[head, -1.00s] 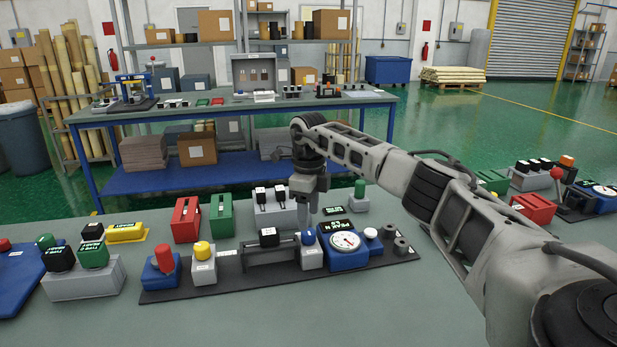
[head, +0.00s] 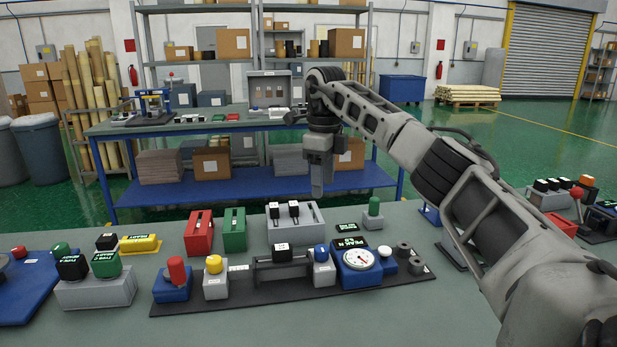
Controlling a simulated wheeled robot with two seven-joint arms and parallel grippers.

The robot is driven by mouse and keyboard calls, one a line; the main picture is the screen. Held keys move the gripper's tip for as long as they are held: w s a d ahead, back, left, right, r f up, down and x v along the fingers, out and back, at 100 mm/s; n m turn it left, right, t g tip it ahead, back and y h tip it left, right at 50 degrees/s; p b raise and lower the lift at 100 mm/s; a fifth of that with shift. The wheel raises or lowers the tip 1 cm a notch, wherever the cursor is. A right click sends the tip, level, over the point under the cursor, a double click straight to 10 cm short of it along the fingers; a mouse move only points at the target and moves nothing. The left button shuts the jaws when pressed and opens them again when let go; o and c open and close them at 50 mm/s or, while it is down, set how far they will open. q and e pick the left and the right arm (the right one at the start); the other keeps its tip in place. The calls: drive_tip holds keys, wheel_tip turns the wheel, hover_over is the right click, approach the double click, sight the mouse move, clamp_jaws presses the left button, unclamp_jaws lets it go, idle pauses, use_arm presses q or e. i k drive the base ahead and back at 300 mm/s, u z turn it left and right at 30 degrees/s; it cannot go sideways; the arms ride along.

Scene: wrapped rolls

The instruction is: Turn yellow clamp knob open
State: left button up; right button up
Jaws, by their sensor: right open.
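The yellow clamp knob (head: 214,264) sits on top of a small grey block (head: 216,287) at the left part of the dark base plate (head: 292,296). My right gripper (head: 317,193) hangs pointing down, behind and to the right of the yellow knob in the head view, well apart from it. It is open and holds nothing that I can see; the finger gap is hard to make out from this side. My left gripper is not in view.
Beside the yellow knob stand a red knob on a blue block (head: 172,282) and a black-topped grey clamp frame (head: 283,266). A blue gauge box (head: 358,261) and a blue knob (head: 321,253) are further right. Red (head: 199,234) and green (head: 234,231) boxes stand behind.

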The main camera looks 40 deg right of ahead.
sight(214, 264)
drive_tip(key=k, duration=1)
